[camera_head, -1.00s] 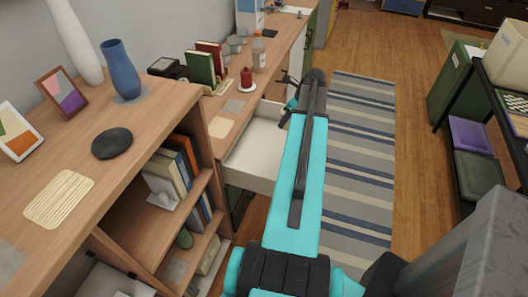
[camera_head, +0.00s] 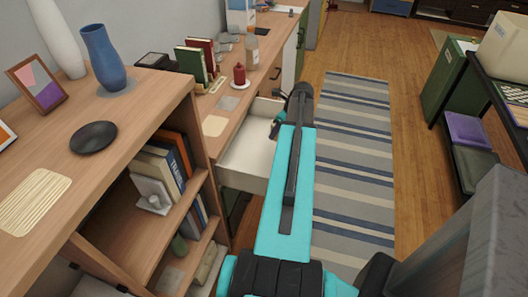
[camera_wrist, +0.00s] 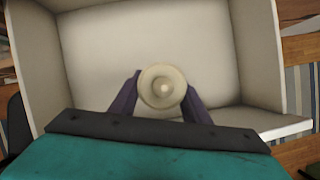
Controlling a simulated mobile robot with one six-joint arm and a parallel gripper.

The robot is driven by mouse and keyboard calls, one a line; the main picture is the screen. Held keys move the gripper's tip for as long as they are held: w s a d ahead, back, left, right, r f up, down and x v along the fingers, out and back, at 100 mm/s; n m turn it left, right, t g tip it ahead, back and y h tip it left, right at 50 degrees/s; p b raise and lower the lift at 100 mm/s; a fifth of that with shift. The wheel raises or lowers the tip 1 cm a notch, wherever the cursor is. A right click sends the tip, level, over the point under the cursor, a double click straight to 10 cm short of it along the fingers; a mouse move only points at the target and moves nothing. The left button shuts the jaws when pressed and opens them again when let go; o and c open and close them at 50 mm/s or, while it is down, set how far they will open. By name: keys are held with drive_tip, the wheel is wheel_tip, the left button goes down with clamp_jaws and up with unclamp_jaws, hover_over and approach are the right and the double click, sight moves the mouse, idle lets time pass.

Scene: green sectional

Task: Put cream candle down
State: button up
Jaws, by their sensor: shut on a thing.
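The cream candle (camera_wrist: 162,86) is a pale round thing between my gripper's two dark fingers in the wrist view. My gripper (camera_wrist: 160,100) is shut on it and holds it over the open white drawer (camera_wrist: 90,55). The drawer also shows in the head view (camera_head: 250,152), pulled out from the wooden counter. The drawer's floor looks empty around the candle. I cannot tell how high the candle is above the floor. In the head view my arm hides most of the gripper and the candle.
A red candle (camera_head: 239,75) and a bottle (camera_head: 252,52) stand on the counter above the drawer. A wooden shelf unit with a blue vase (camera_head: 103,58) and a black bowl (camera_head: 93,137) is at left. A striped rug (camera_head: 350,150) lies right of my arm.

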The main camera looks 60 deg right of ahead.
drive_tip(key=shift+f, duration=0.15)
drive_tip(key=shift+f+p, duration=0.45)
drive_tip(key=shift+f, duration=2.55)
drive_tip(key=shift+f+p, duration=0.3)
drive_tip(key=shift+f, duration=1.55)
drive_tip(key=shift+f, duration=0.15)
drive_tip(key=o, duration=1.4)
drive_tip(key=shift+c, duration=0.2)
drive_tip(key=shift+r, duration=0.25)
drive_tip(key=b+v, duration=0.2)
drive_tip(key=v, duration=0.9)
drive_tip(key=shift+s+r, duration=0.15)
drive_tip(key=shift+r, duration=0.25)
